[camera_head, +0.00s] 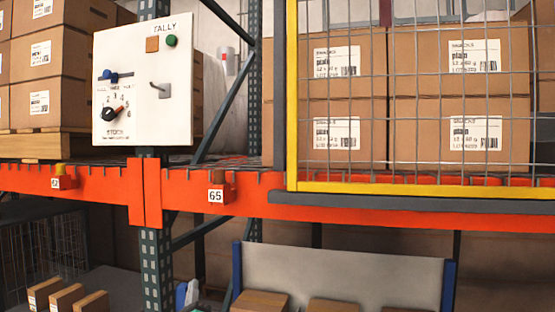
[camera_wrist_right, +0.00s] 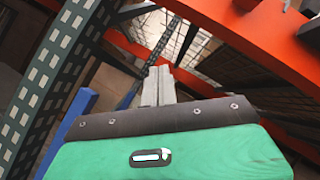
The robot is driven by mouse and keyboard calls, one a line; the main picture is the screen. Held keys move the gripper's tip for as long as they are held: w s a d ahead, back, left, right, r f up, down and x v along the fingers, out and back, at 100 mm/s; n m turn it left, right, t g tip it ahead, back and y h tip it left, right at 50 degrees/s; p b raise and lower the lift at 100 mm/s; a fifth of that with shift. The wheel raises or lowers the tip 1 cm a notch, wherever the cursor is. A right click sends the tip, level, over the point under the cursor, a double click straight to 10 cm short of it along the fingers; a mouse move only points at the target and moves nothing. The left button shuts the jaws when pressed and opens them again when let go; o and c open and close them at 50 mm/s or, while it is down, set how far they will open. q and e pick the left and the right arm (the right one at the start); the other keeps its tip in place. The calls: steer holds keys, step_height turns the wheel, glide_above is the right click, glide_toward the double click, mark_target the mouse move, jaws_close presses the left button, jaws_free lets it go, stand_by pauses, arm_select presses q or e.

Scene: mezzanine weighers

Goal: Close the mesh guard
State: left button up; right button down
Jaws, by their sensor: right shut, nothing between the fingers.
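The mesh guard (camera_head: 291,100) is a yellow frame with grey wire mesh at the right of the head view. It stands in front of stacked cartons, its lower bar just above a dark grey rail on the orange beam. Its right side runs out of the picture, and I cannot tell whether it is latched. My right gripper (camera_wrist_right: 158,84) shows in the right wrist view, its grey fingers together and empty, pointing toward the rack. I see no contact with the guard. I cannot make out either gripper in the head view.
A white tally panel (camera_head: 180,75) with knobs and a lever is on the rack upright left of the guard. The orange beam (camera_head: 240,196) crosses below. A grey panel with blue posts (camera_head: 340,275) and several small cartons stand lower down.

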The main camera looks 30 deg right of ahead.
steer(key=s+d+r+m+g+h+b, duration=0.15)
steer(key=s+r+m+g, duration=0.35)
steer(key=r+m, duration=0.7)
steer(key=s+d+r+m+g+h, duration=0.25)
steer(key=s+r+m+g, duration=0.2)
steer(key=r+m, duration=0.7)
steer(key=s+d+r+m+g+h, duration=0.25)
steer(key=s+r+m+g, duration=0.25)
steer(key=r+m, duration=0.7)
steer(key=shift+n+y, duration=0.25)
steer(key=shift+y, duration=0.2)
steer(key=d+p, duration=0.2)
steer(key=d, duration=0.1)
steer(key=w+d+p, duration=0.1)
steer(key=d+p, duration=0.1)
steer(key=d, duration=0.2)
steer(key=d+r+p, duration=0.1)
steer(key=d+p, duration=0.1)
steer(key=d, duration=0.2)
steer(key=shift+w+d, duration=0.25)
